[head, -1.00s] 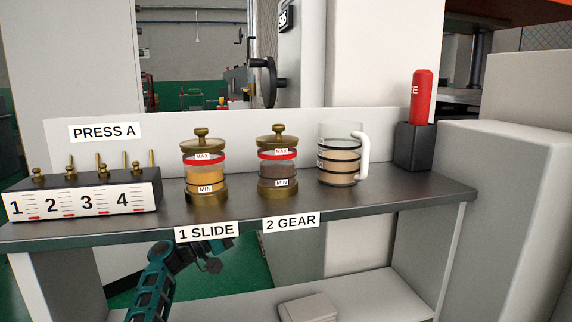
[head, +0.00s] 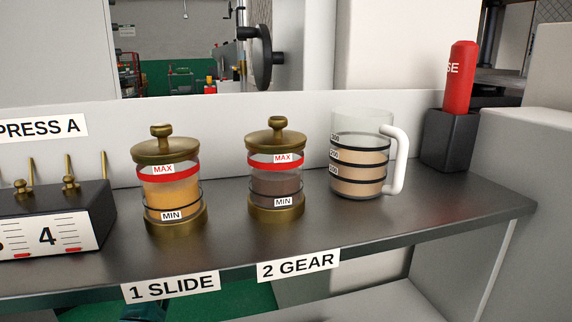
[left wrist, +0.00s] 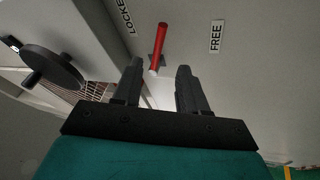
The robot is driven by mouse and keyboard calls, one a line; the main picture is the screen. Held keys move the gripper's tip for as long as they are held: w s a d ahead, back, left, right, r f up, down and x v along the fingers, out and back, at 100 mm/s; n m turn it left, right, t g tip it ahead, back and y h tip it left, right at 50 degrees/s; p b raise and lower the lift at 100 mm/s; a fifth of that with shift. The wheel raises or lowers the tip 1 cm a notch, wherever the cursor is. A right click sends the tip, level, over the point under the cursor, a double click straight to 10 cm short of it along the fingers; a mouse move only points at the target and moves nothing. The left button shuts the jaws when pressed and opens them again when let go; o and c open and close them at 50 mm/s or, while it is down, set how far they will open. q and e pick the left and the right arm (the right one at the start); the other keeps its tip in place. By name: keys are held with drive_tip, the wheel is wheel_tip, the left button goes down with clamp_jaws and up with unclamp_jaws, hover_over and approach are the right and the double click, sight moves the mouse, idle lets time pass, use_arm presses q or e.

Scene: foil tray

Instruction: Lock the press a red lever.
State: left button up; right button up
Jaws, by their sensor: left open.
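In the left wrist view a red lever (left wrist: 160,42) sticks out of a pale panel on a small grey mount. A LOCKED label (left wrist: 124,14) is to its left and a FREE label (left wrist: 216,37) to its right; the lever shows between the two. My left gripper (left wrist: 160,72) is open and empty, its two dark fingers pointing at the panel. The lever's lower end shows in line with the gap between the fingertips; I cannot tell how far off it is. The head view does not show this lever. My right gripper is in neither view.
A PRESS A label (head: 40,129) is behind. A dark handwheel (left wrist: 45,65) is left of the lever.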

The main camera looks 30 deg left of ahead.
use_arm(q)
drive_tip(key=x, duration=1)
drive_tip(key=shift+w+b, duration=0.15)
drive_tip(key=shift+b, duration=0.2)
drive_tip(key=shift+d, duration=0.1)
clamp_jaws()
drive_tip(key=shift+r, duration=0.1)
